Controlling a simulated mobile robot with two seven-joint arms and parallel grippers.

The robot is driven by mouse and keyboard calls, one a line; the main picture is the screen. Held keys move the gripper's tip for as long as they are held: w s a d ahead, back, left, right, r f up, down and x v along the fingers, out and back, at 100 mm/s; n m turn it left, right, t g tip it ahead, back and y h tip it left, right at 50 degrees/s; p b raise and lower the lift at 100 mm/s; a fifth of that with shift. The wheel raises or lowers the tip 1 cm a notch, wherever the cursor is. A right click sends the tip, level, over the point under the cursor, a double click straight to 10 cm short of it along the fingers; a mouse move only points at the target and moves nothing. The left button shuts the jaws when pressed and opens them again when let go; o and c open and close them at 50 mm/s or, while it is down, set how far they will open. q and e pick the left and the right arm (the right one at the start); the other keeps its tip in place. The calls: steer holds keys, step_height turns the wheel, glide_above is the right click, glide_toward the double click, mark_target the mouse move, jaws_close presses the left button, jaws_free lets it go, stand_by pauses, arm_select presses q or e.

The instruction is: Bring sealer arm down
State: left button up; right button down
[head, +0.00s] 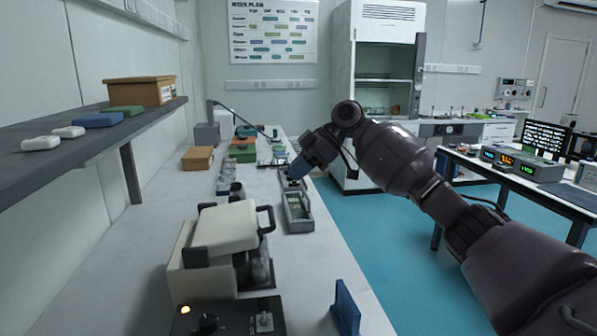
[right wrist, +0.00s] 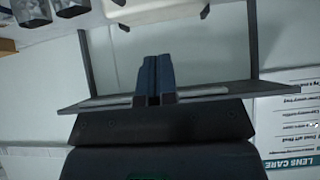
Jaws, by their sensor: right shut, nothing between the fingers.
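The cream machine (head: 228,228) on the near left bench has a bulky upper part with a black handle (head: 267,219) at its right. It looks like the sealer, but I cannot tell its arm's angle. Part of what looks like it shows at the top of the right wrist view (right wrist: 155,12). My right gripper (head: 298,169) is beyond and right of the machine, over the bench, apart from the handle. Its blue fingers (right wrist: 152,80) are shut and empty. My left gripper is not in view.
A grey tray (head: 297,212) sits beside the machine, below my right gripper. A blue block (head: 346,308) stands at the near bench edge. A control box (head: 235,318) is in front of the machine. A wall shelf (head: 95,135) overhangs the left. Teal floor (head: 370,245) is clear.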

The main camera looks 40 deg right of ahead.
steer(key=w+a+f+b, duration=0.1)
steer(key=a+f, duration=0.3)
steer(key=f, duration=0.4)
steer(key=shift+w+a+f, duration=0.2)
steer(key=shift+w+f, duration=0.2)
steer(key=shift+w, duration=0.25)
steer(key=shift+f, duration=0.1)
steer(key=f+y, duration=0.1)
steer(key=f, duration=0.2)
steer(key=shift+s+d+f+t+y+b, duration=0.1)
steer(key=shift+s+d+t+y+b, duration=0.1)
steer(key=shift+d+t+y+b, duration=0.15)
steer(key=shift+d, duration=0.1)
